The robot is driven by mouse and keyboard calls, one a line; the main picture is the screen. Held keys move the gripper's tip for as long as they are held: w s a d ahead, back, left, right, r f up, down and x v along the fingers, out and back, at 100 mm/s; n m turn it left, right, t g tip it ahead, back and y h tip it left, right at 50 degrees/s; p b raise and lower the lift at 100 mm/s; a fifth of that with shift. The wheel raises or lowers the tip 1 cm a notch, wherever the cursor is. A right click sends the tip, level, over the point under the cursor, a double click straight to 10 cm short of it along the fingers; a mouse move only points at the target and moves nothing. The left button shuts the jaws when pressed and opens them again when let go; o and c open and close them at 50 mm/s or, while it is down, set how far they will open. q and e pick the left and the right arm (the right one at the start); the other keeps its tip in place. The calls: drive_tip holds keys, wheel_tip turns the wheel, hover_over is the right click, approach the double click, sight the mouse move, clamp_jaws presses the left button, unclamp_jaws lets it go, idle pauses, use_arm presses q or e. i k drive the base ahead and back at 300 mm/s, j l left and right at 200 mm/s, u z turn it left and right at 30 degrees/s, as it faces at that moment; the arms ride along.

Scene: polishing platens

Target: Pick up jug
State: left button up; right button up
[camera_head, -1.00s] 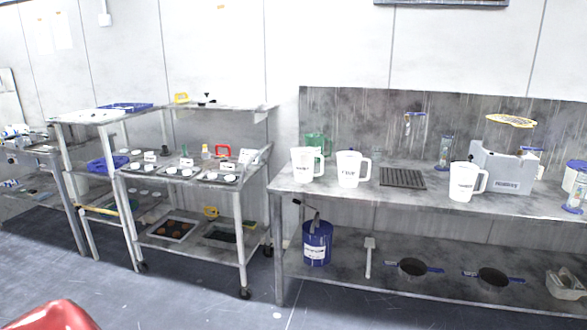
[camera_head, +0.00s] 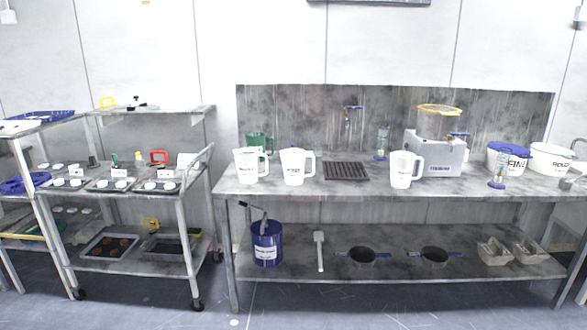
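Three white jugs with handles and small dark labels stand upright on the metal bench. The left white jug (camera_head: 249,166) and the middle white jug (camera_head: 296,167) stand close together near the bench's left end. The right white jug (camera_head: 403,169) stands in front of a grey machine. A green jug (camera_head: 260,143) stands behind the left white jug, partly hidden by it. I cannot tell which jug is meant. Neither of my grippers shows in the view.
The bench (camera_head: 340,194) also bears a dark grid (camera_head: 346,171), the grey machine (camera_head: 436,154) and white tubs (camera_head: 549,159). A blue bucket (camera_head: 266,244) and pans (camera_head: 361,257) are on its lower shelf. A trolley (camera_head: 190,225) stands left. Floor in front looks clear.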

sight(292, 160)
drive_tip(key=j+z, duration=0.15)
drive_tip(key=z, duration=0.3)
drive_tip(key=k+z, duration=0.15)
drive_tip(key=z, duration=0.3)
drive_tip(key=k+j+z, duration=0.1)
drive_tip(key=z, duration=0.35)
drive_tip(key=k+j+z, duration=0.1)
drive_tip(key=z, duration=0.35)
drive_tip(key=k+z, duration=0.1)
drive_tip(key=z, duration=0.3)
drive_tip(key=k+z, duration=0.1)
drive_tip(key=z, duration=0.35)
drive_tip(key=k+l+z, duration=0.6)
drive_tip(key=k+l, duration=0.2)
drive_tip(key=k+l+z, duration=0.3)
drive_tip(key=l, duration=0.3)
drive_tip(key=k+l, duration=0.25)
drive_tip(key=l, duration=0.2)
drive_tip(key=k+l, duration=0.25)
drive_tip(key=l, duration=0.2)
drive_tip(key=u, duration=2.9)
drive_tip(key=i+z, duration=0.1)
drive_tip(key=i, duration=2.7)
